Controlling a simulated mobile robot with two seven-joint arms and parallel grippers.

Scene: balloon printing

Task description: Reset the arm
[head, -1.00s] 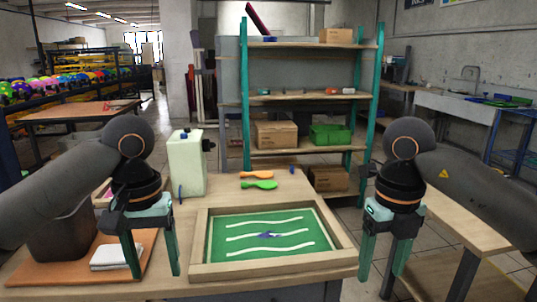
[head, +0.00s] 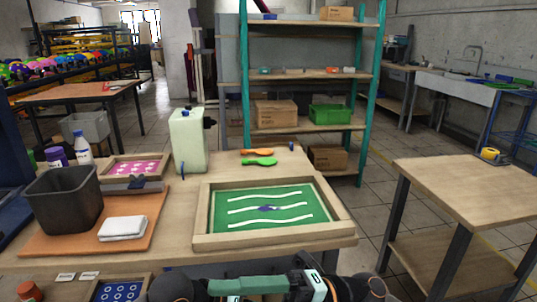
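Both of my arms are folded low at the bottom edge of the head view. Teal gripper parts (head: 250,284) lie sideways there, overlapping and partly cut off by the frame edge. I cannot tell clearly which parts belong to which gripper, or whether the fingers are open or shut. No held object is visible. The grippers are in front of and below the wooden frame (head: 202,217) with its green panel (head: 235,220), apart from it in the picture.
The table carries a white-green jug (head: 188,142), orange (head: 255,152) and green (head: 260,162) paddles, a dark bin (head: 65,197), a white cloth (head: 122,228) and a pink-patterned tray (head: 135,168). A shelf (head: 305,78) stands behind. A wooden side table (head: 475,190) is at right.

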